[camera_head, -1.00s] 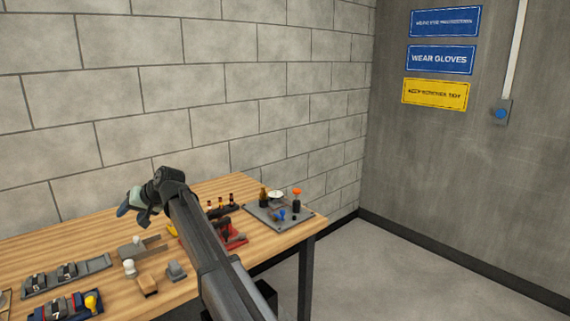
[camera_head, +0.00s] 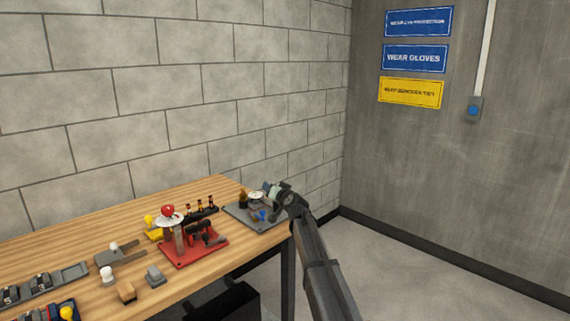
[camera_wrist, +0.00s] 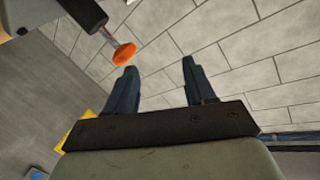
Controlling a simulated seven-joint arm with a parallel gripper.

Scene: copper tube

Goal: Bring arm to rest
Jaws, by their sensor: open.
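My gripper (camera_head: 268,189) is at the right end of the wooden bench (camera_head: 90,225), in front of or above the grey plate (camera_head: 239,211) in the head view. Its height over the plate is hard to tell. In the wrist view my gripper (camera_wrist: 158,68) has its two dark fingers apart with nothing between them, only block wall behind. My arm reaches up from the lower right, beside the bench's right edge.
An orange knob (camera_wrist: 124,53) on a stem shows close to the fingers in the wrist view. A red-based fixture (camera_head: 192,252) with a red knob stands left of the plate. Several small tools lie further left. Floor right of the bench (camera_head: 420,270) is clear.

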